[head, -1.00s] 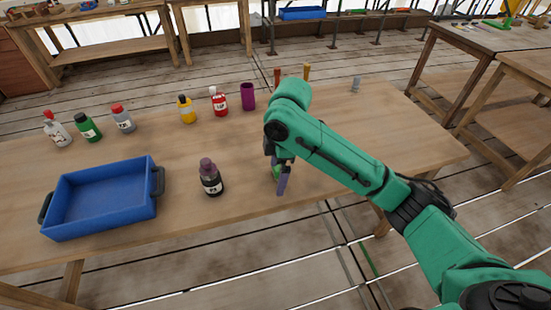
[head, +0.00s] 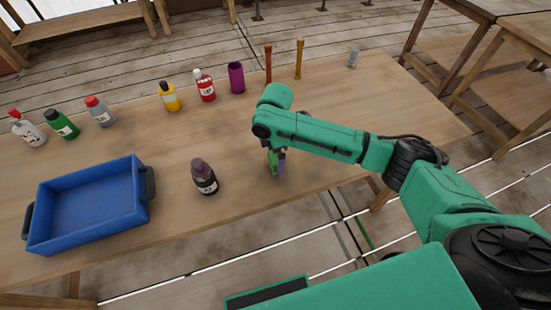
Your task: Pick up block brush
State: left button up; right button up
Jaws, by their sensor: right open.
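My right gripper (head: 277,168) points down over the front part of the wooden table, right of the dark bottle. It is open. A small green piece (head: 272,160) and a purple piece show at its fingers, and I cannot tell whether either is part of the block brush. The brush cannot be made out clearly; my wrist hides the table just behind the fingers. My left gripper is not in view.
A blue tray (head: 88,204) sits at the left, and a dark bottle with a purple cap (head: 204,177) stands between it and my gripper. Several bottles, a purple cup (head: 236,77), a red-brown rod (head: 268,62) and an orange rod (head: 299,58) stand behind.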

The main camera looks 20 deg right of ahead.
aim_at(276, 157)
jog(key=shift+s+f, duration=0.1)
jog(key=shift+f, duration=0.35)
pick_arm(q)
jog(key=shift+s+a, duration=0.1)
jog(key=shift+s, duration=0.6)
pick_arm(e)
jog(key=c, duration=1.3)
notch_tip(276, 157, up, 20)
